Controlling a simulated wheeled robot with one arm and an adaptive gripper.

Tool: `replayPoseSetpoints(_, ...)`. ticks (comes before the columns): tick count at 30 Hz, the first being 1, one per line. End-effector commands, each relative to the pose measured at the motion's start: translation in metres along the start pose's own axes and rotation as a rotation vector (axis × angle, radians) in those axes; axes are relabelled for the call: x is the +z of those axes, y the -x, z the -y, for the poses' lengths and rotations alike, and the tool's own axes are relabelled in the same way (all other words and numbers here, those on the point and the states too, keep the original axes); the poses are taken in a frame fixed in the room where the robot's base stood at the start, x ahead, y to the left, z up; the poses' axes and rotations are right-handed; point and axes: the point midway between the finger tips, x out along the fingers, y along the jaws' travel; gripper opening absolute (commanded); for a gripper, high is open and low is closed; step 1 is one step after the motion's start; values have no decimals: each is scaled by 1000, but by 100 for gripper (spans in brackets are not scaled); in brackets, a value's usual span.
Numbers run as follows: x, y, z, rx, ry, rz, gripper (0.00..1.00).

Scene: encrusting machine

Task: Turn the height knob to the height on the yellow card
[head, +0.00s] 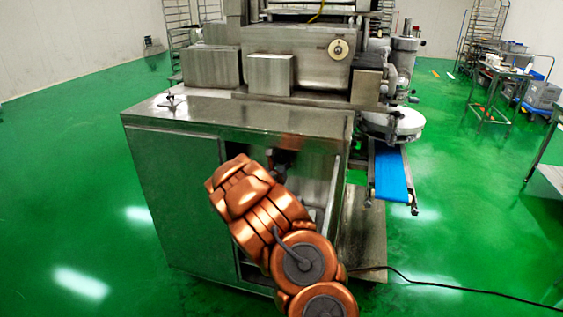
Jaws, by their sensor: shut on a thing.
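My copper arm reaches up to the front of the steel encrusting machine (175,190). My gripper (283,161) shows as a small dark shape beyond the wrist, under the front edge of the machine's top, by the open front compartment. It is shut on what seems to be the height knob, which is too dark and covered to make out. The knob's marks and setting cannot be read. I cannot make out a yellow card.
A blue conveyor belt (392,174) juts out at the machine's right, below a round white plate (394,122). A black cable (440,285) runs over the green floor at the right. A steel cart (500,75) stands at the far right. The floor at left is clear.

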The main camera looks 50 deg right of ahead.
Motion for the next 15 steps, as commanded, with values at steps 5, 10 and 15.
replayPoseSetpoints(5,0,0,0,-1,-1,0,13)
replayPoseSetpoints(10,-1,0,0,-1,-19,2,13)
replayPoseSetpoints(15,-2,0,-1,-1,-83,9,13)
